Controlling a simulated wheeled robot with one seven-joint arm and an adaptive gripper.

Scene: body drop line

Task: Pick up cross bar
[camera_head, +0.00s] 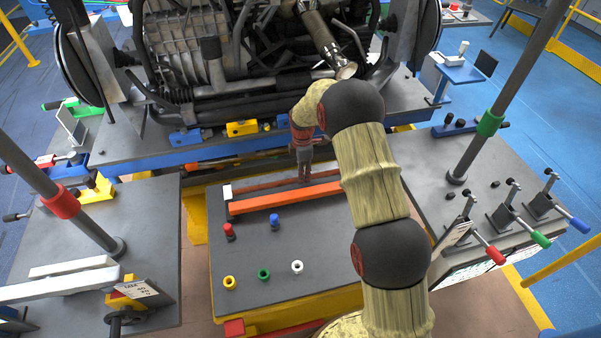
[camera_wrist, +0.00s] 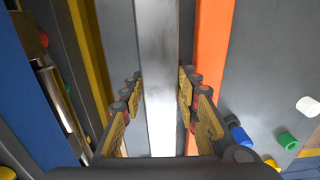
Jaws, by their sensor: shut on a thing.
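The cross bar, a long metallic bar, runs up the middle of the wrist view (camera_wrist: 157,40). In the head view it is the reddish-looking bar (camera_head: 262,187) behind an orange bar (camera_head: 285,199) on the central grey table. My gripper (camera_head: 304,176) points down onto it right of its middle. In the wrist view the fingers (camera_wrist: 158,98) stand on both sides of the bar, shut on it. The orange bar lies parallel, close to the right finger in that view. I cannot tell whether the cross bar is lifted off the table. My arm hides its right end.
Red (camera_head: 229,231) and blue (camera_head: 274,222) pegs and yellow (camera_head: 229,282), green (camera_head: 263,274) and white (camera_head: 297,267) rings stand on the table's front half. A large engine assembly (camera_head: 220,60) rises behind. Side tables with poles and levers flank the central table.

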